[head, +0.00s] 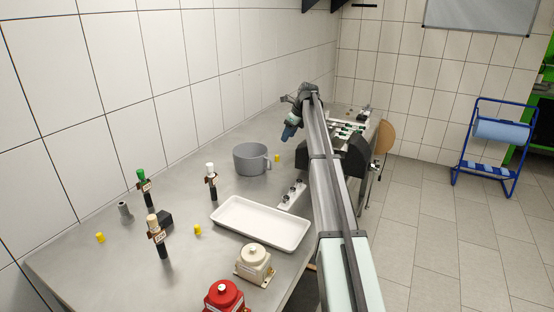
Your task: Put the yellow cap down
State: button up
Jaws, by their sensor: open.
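Three small yellow caps rest on the steel bench. One yellow cap (277,158) stands just right of the grey jug, below and slightly left of my gripper. A second yellow cap (197,230) is left of the white tray. A third yellow cap (100,238) is at the far left. My gripper (289,134) is at the end of my outstretched arm, above the far part of the bench, pointing down. It is open, with no cap visible in it. Its fingertips are small and dark here, so the gap between them is hard to see.
A grey jug (251,159) and a white tray (261,240) stand mid-bench. A small holder (292,195) is near my arm. Several upright tools (158,239) stand left. A red pump part (226,297) and a cream one (255,265) are near the front. My arm hides part of the bench's right side.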

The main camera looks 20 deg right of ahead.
send_over(278, 156)
jog(key=s+d, duration=0.1)
jog(key=d, duration=0.1)
notch_tip(278, 156, down, 6)
jog(key=shift+s+d+r, duration=0.1)
jog(key=shift+s+d, duration=0.05)
jog(key=shift+a+x, duration=0.2)
jog(key=shift+x, duration=1.15)
jog(key=shift+a+x, duration=0.15)
jog(key=shift+x, duration=1.15)
jog(key=shift+r, duration=0.1)
jog(key=shift+c, duration=0.2)
grip_shut()
